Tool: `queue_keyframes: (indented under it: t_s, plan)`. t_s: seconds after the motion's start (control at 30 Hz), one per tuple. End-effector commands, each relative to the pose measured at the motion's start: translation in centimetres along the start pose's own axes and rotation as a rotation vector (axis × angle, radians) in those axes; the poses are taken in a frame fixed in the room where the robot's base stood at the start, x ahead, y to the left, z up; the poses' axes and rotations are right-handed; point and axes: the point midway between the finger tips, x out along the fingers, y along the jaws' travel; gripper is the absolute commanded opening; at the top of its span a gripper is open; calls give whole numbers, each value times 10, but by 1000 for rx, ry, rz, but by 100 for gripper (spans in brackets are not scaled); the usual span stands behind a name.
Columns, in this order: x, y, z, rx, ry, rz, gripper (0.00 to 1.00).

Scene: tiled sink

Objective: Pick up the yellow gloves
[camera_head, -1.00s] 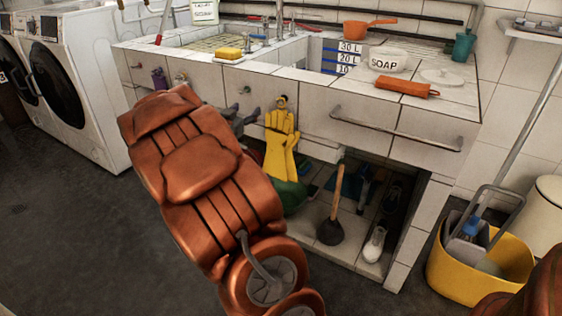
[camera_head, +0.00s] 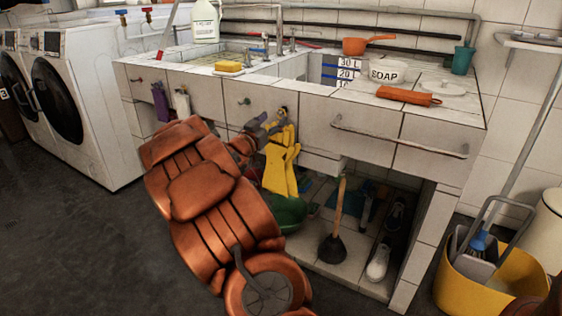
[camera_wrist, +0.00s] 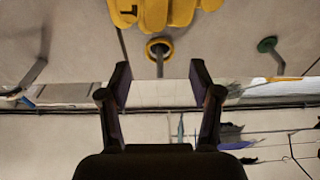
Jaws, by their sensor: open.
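The yellow gloves (camera_head: 281,166) hang from a round hook on the front of the tiled sink counter. My gripper (camera_head: 266,128) is at the upper part of the gloves, close to the hook, and partly covers that area in the head view. In the wrist view, which looks inverted, the yellow glove fingers (camera_wrist: 165,12) show at the top edge, with the yellow-ringed hook (camera_wrist: 159,48) just below them. My gripper (camera_wrist: 160,78) is open there, its two dark fingers spread apart with nothing between them. Whether it touches the gloves I cannot tell.
A plunger (camera_head: 336,225) stands in the open space under the counter, near a green basin (camera_head: 288,212). A yellow bucket (camera_head: 500,285) stands at right. Purple gloves (camera_head: 160,102) hang further left. The floor at left is clear.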

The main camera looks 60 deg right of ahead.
Motion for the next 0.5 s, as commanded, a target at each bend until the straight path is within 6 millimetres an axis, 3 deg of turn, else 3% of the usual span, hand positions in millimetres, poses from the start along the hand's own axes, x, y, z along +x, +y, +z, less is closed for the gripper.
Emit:
queue_keyframes:
  t_s: [0.3,0.5]
  plan:
    - [29,2,1,1,1,2,64]
    - [34,1,0,0,0,0,64]
